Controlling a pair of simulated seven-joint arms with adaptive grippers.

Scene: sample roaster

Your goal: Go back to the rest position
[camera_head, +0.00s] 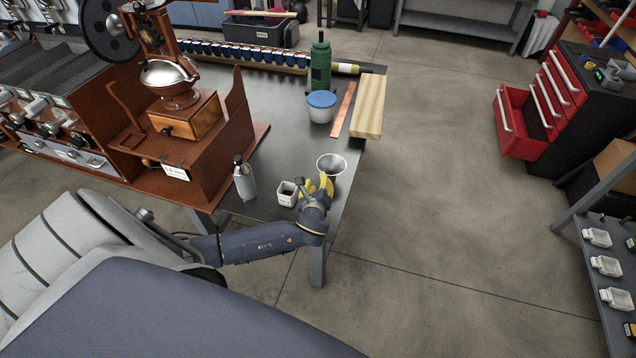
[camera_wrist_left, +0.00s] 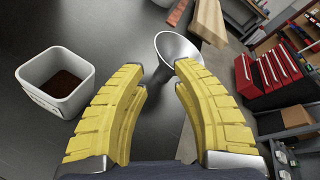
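My left gripper (camera_head: 318,185) is over the near right corner of the dark table (camera_head: 275,148). Its yellow fingers are spread in the left wrist view (camera_wrist_left: 160,92), with nothing between the tips. A white square cup (camera_head: 287,194) with dark brown grounds stands just left of it; it also shows in the left wrist view (camera_wrist_left: 55,85). A metal funnel-shaped cup (camera_head: 331,165) stands just beyond the fingers, and in the left wrist view (camera_wrist_left: 172,55) it lies behind the right finger's tip. My right gripper is in neither view.
A grey bottle (camera_head: 244,180), blue-lidded tub (camera_head: 321,107), green bottle (camera_head: 320,65) and wooden block (camera_head: 369,106) are on the table. A red drawer cabinet (camera_head: 550,95) stands right, beyond open floor.

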